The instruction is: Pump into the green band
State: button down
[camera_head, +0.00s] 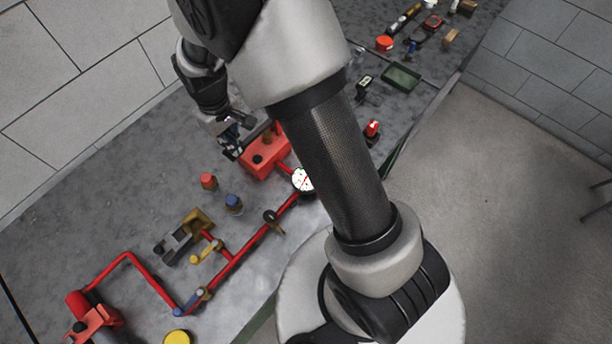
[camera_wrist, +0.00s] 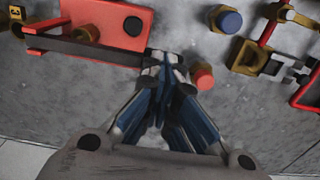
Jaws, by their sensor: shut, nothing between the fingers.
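The red pump box (camera_head: 262,157) sits on the grey bench in the head view, beside my gripper (camera_head: 232,150). In the wrist view the red box (camera_wrist: 115,22) is at the upper left, with a dark lever bar (camera_wrist: 85,48) along its near side. My gripper (camera_wrist: 167,62) is shut and empty, its tips at the bar's right end; I cannot tell whether they touch it. The white round gauge (camera_head: 302,180) is joined to the red pipework, its right edge partly behind my arm. Its needle and green band are too small to read.
Red pipe (camera_head: 255,243) with valves runs toward the lower left. A red-capped post (camera_head: 208,181) and a blue-capped post (camera_head: 233,203) stand near the pump. A green tray (camera_head: 401,77) and small items lie farther along the bench. A block wall rises behind.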

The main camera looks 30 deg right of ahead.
jog(key=shift+f, duration=0.2)
dwell(0.3)
jog(key=shift+r, duration=0.15)
dwell(1.9)
dwell(0.5)
jog(key=shift+f+b, duration=1.95)
jog(key=shift+f, duration=0.95)
jog(key=shift+r, duration=0.1)
jog(key=shift+r+p, duration=2.1)
jog(key=shift+r, duration=0.7)
jog(key=shift+f, duration=0.1)
